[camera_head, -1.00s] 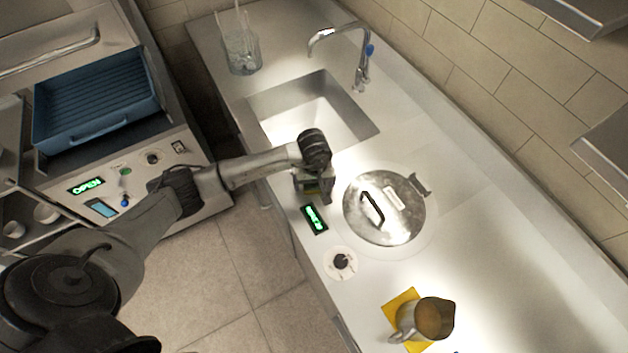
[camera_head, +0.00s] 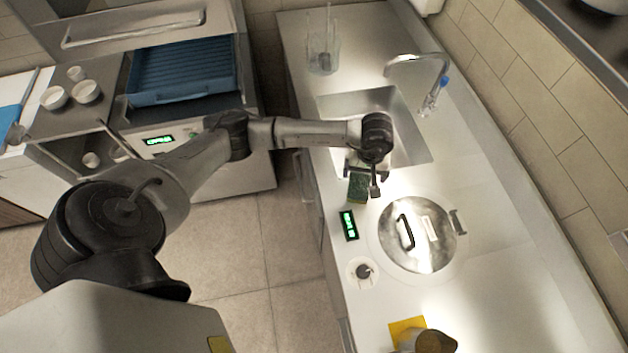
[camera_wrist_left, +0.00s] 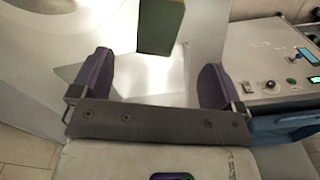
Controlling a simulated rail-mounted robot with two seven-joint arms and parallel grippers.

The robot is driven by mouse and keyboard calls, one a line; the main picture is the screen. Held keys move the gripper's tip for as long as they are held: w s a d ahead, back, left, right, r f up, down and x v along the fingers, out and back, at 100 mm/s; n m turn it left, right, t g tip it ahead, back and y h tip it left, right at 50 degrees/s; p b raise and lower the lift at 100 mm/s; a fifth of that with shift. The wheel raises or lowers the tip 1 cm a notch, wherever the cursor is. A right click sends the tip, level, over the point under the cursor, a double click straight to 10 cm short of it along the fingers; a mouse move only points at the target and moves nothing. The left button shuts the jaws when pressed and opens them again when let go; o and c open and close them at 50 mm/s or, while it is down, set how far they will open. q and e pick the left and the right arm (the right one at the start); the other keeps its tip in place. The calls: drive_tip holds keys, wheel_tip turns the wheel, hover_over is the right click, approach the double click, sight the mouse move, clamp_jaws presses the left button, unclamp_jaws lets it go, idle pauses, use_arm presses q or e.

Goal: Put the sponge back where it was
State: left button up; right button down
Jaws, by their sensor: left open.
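The sponge (camera_head: 357,188), dark green with a yellowish edge, sits on the counter by the near corner of the sink, just left of the round metal lid. My left gripper (camera_head: 366,177) is over the counter right beside it and partly covers it in the head view. In the left wrist view, the sponge (camera_wrist_left: 161,28) shows beyond the two spread purple fingers (camera_wrist_left: 153,80), with clear space between it and them. The left gripper is open and empty. My right gripper is not in view.
The sink (camera_head: 408,135) with its tap (camera_head: 430,85) lies behind the gripper. The metal lid (camera_head: 418,235), a green display (camera_head: 348,225) and a knob (camera_head: 363,271) are close in front. A brown-topped jug (camera_head: 432,342) stands near a yellow cloth (camera_head: 405,328). A glass container (camera_head: 323,55) stands at the back.

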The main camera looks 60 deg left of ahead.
use_arm(q)
drive_tip(key=s+d+r+n+t+h, duration=0.1)
drive_tip(key=s+d+n+h, duration=0.1)
drive_tip(key=d+h, duration=0.5)
drive_tip(key=s+d+r+n+t+h, duration=0.15)
drive_tip(key=d+h, duration=0.25)
drive_tip(key=d, duration=0.7)
drive_tip(key=s+d+r+n+t+h, duration=0.1)
drive_tip(key=d+r+n+t+h, duration=0.5)
drive_tip(key=r+n, duration=0.55)
drive_tip(key=a+n+t+y, duration=0.9)
drive_tip(key=n+t+y, duration=0.15)
drive_tip(key=n, duration=1.15)
drive_tip(key=s+a+f+n+g+y, duration=0.25)
drive_tip(key=a+f+n+y, duration=0.4)
drive_tip(key=n, duration=0.55)
drive_tip(key=s+f+n+g, duration=0.5)
drive_tip(key=s+f+g, duration=0.1)
drive_tip(key=s, duration=0.4)
drive_tip(key=s+f+n+g, duration=0.6)
drive_tip(key=s+g, duration=0.1)
drive_tip(key=s, duration=0.3)
drive_tip(key=shift+s, duration=0.3)
